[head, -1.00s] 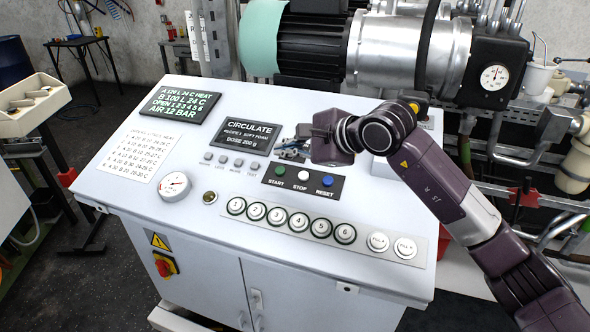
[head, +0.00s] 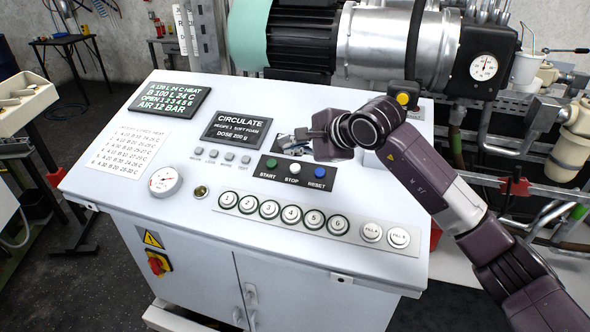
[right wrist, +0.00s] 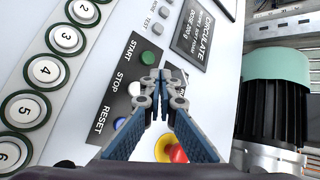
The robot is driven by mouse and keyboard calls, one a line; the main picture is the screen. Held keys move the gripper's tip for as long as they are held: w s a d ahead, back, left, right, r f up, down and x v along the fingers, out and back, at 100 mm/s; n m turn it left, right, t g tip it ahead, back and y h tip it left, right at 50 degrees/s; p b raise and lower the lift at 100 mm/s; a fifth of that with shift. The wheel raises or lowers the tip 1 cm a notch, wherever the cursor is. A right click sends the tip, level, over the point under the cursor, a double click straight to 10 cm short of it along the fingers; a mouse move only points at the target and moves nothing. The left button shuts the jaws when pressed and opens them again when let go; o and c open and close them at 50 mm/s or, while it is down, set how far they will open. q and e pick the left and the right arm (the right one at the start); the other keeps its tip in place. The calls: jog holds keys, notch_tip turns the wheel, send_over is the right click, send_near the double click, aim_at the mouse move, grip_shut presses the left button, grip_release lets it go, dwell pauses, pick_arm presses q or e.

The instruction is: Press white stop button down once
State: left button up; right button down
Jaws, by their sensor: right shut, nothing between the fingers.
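The white stop button (head: 295,168) sits on a dark strip of the sloped control panel, between the green start button (head: 271,163) and the blue reset button (head: 320,173). My right gripper (head: 290,140) is above the panel, just beyond the strip. Its fingertips (right wrist: 161,76) are shut together with nothing between them, and look close to the stop button. I cannot tell whether they touch the panel. My left gripper is not in view.
Numbered round buttons (head: 269,209) run along the panel's front. A display reading CIRCULATE (head: 236,130) lies left of my gripper. A red knob on yellow (right wrist: 177,153) shows under the fingers in the right wrist view. A motor (head: 300,37) stands behind the panel.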

aim_at(295, 168)
jog(key=f, duration=0.1)
jog(key=f+b, duration=0.1)
jog(key=shift+w+d+f, duration=0.15)
jog(key=shift+w+f, duration=0.25)
jog(key=shift+w+f+b, duration=0.3)
jog(key=shift+f+b, duration=0.35)
jog(key=shift+b, duration=0.1)
dwell(0.6)
jog(key=shift+w+d+f+b, duration=0.15)
jog(key=shift+f+b, duration=0.2)
jog(key=shift+b, duration=0.25)
jog(key=shift+w+f+b, duration=0.1)
jog(key=shift+f+b, duration=0.4)
jog(key=shift+b, duration=0.05)
dwell(0.4)
jog(key=shift+r, duration=0.1)
dwell(0.3)
jog(key=shift+s+r, duration=0.25)
jog(key=shift+r, duration=0.55)
